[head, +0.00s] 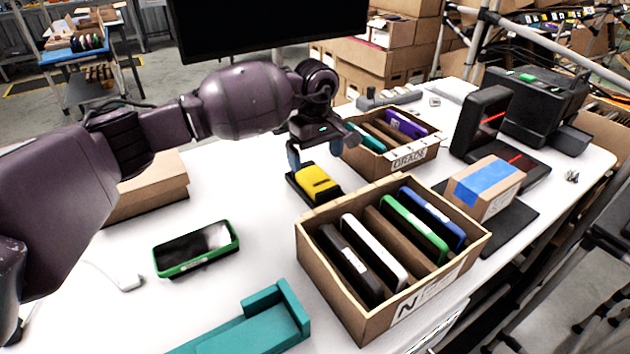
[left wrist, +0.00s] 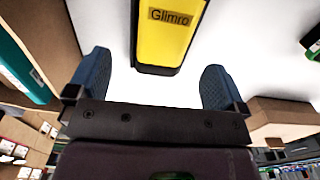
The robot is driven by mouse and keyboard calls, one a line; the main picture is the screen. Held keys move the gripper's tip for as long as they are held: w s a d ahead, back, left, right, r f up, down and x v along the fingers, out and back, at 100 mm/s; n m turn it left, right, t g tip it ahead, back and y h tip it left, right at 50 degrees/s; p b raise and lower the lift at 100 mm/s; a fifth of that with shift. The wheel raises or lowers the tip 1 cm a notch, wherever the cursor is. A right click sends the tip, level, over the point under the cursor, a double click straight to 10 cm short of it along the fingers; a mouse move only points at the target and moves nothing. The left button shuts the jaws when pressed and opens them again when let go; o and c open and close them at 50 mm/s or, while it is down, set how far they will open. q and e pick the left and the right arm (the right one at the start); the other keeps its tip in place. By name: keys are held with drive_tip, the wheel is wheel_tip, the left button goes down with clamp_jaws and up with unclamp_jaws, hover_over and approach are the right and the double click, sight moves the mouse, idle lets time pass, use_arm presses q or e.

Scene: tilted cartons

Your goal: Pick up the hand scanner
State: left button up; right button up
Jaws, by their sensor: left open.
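The hand scanner (head: 318,181), a yellow body with black edges, lies on the white table beside the cartons. In the left wrist view, the yellow scanner (left wrist: 168,35) shows a "Glimro" label at the top middle. My left gripper (head: 314,152) has blue fingers spread apart and is just behind and above the scanner in the head view. In the left wrist view, the open gripper (left wrist: 153,82) has nothing between its fingers, and the scanner appears beyond them. My right gripper is not in view.
A carton of upright devices (head: 358,322) stands in front right of the scanner. A smaller carton (head: 408,160) is close to the gripper's right. A green-edged phone (head: 197,247), a teal holder (head: 262,325) and a brown box (head: 150,190) are at left. White table lies between.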

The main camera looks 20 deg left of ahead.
sight(315, 175)
use_arm(q)
drive_tip(key=shift+s+f, duration=0.2)
drive_tip(key=shift+f, duration=2.6)
drive_tip(key=c, duration=0.8)
drive_tip(key=shift+r, duration=0.1)
drive_tip(key=shift+c, duration=0.6)
drive_tip(key=shift+r, duration=0.1)
